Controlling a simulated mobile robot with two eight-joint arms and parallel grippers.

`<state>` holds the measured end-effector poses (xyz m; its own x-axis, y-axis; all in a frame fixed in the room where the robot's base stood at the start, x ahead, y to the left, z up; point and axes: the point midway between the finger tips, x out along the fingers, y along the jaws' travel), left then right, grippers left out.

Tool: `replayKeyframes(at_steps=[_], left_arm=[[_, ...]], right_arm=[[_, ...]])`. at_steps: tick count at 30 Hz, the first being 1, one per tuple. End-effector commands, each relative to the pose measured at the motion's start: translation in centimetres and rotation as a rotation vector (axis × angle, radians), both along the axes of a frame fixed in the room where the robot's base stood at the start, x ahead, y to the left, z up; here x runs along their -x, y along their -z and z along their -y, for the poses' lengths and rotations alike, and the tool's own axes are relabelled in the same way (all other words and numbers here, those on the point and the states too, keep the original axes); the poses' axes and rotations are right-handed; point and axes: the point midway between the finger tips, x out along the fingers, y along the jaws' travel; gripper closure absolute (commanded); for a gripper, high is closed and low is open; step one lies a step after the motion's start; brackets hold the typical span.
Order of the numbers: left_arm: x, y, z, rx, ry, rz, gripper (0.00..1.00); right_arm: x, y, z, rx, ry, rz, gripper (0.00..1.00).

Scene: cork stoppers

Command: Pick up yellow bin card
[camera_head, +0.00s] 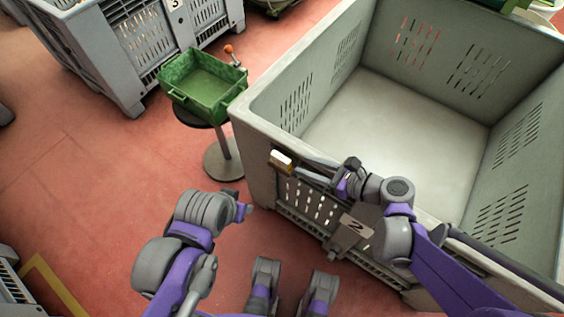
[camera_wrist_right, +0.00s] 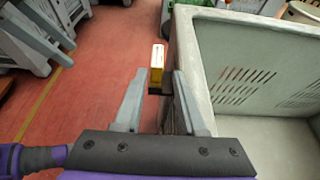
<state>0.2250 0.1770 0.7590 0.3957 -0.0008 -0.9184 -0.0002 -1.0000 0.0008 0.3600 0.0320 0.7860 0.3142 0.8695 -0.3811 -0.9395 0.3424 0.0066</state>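The yellow bin card (camera_head: 281,160) is a small block with a pale face and a yellow-orange side, at the outer wall of the large grey bin (camera_head: 262,105), near its left corner. It also shows in the right wrist view (camera_wrist_right: 156,62), upright beside the bin wall, with a dark piece below it. My right gripper (camera_head: 308,168) is open along the bin's near wall. In the right wrist view its two fingers (camera_wrist_right: 158,88) stand apart, with the card in line with the gap, around or just beyond the tips. My left arm hangs over the floor; its fingers are not clear.
A green tray (camera_head: 205,85) sits on a round stool left of the large bin. Another grey bin (camera_head: 130,45) stands at the back left. A number plate (camera_head: 355,227) is on the large bin's near wall. Red floor (camera_head: 80,180) is clear at left.

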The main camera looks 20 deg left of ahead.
Motion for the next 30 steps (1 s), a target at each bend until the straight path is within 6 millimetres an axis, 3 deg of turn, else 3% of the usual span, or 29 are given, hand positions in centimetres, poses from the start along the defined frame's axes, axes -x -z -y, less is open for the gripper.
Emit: replayKeyframes(at_steps=[3,11,19,29,30], left_arm=[[0.0,0.4,0.0,0.000,0.000,-0.001,0.50],[0.0,0.7,0.0,0.000,0.000,-0.003,0.50],[-0.1,1.5,0.0,0.000,0.000,-0.005,0.50],[-0.1,1.6,0.0,0.000,0.000,-0.006,0.50],[-0.1,1.6,0.0,0.000,0.000,-0.006,0.50]], right_arm=[[-0.6,0.8,-1.9,0.001,-0.004,0.002,0.60],[-1.2,1.5,-3.8,0.003,-0.003,0.003,0.60],[-2.2,2.8,-7.4,0.004,-0.005,0.005,0.60],[-2.5,3.0,-8.0,0.005,-0.001,0.005,0.60],[-2.5,3.0,-8.0,0.005,-0.001,0.005,0.65]])
